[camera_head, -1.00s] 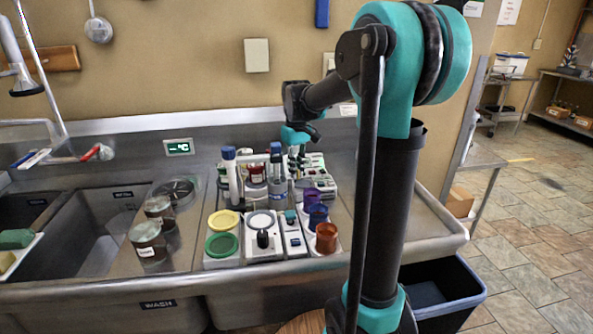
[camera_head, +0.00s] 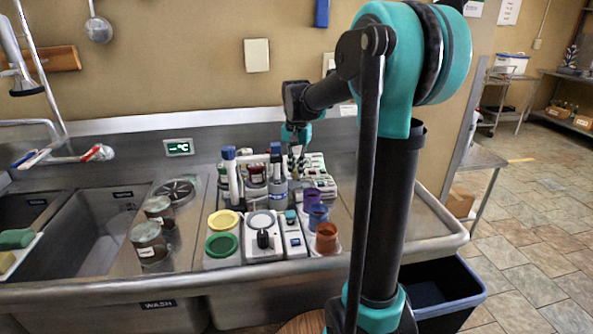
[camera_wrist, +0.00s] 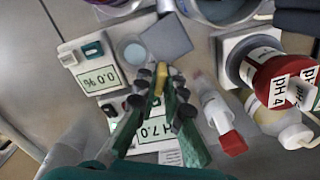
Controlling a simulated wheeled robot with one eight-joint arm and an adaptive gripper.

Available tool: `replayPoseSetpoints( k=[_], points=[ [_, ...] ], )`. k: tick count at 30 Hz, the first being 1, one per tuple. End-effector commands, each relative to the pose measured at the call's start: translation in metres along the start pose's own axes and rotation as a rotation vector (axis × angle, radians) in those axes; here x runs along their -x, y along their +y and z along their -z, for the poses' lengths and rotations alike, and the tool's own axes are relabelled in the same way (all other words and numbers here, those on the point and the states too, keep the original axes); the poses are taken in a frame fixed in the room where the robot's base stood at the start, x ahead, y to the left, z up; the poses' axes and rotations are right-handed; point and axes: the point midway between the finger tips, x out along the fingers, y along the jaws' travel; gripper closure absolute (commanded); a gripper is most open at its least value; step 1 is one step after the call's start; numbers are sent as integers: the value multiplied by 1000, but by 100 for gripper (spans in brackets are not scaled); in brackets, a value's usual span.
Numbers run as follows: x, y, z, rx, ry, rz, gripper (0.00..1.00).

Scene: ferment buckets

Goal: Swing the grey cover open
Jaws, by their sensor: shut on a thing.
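The grey cover (camera_wrist: 168,38) is a flat square plate in the wrist view, above my fingertips. It lies beside a pale round well (camera_wrist: 131,48) on a white instrument. My gripper (camera_wrist: 158,78) has its fingertips closed around a small yellow piece (camera_wrist: 161,77) near the cover's lower edge. I cannot tell whether that piece is part of the cover. In the head view my gripper (camera_head: 297,146) is low among the instruments at the back of the counter, and the cover cannot be made out.
A second meter (camera_wrist: 95,70) is on the left. In the head view, purple and orange cups (camera_head: 326,238) and jars (camera_head: 149,242) stand nearer the front.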

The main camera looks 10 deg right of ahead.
Motion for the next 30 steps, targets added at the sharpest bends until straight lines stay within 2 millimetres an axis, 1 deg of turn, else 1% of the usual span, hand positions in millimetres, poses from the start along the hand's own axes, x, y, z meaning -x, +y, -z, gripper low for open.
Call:
replayPoseSetpoints(
  k=[3,10,26,27,30],
  points=[
    [0,0,1,-63,1,1,100],
    [1,0,1,-142,1,1,100],
    [1,0,1,-168,2,1,100],
    [1,0,1,-168,2,1,90],
    [0,0,1,-167,2,1,77]
  ],
)
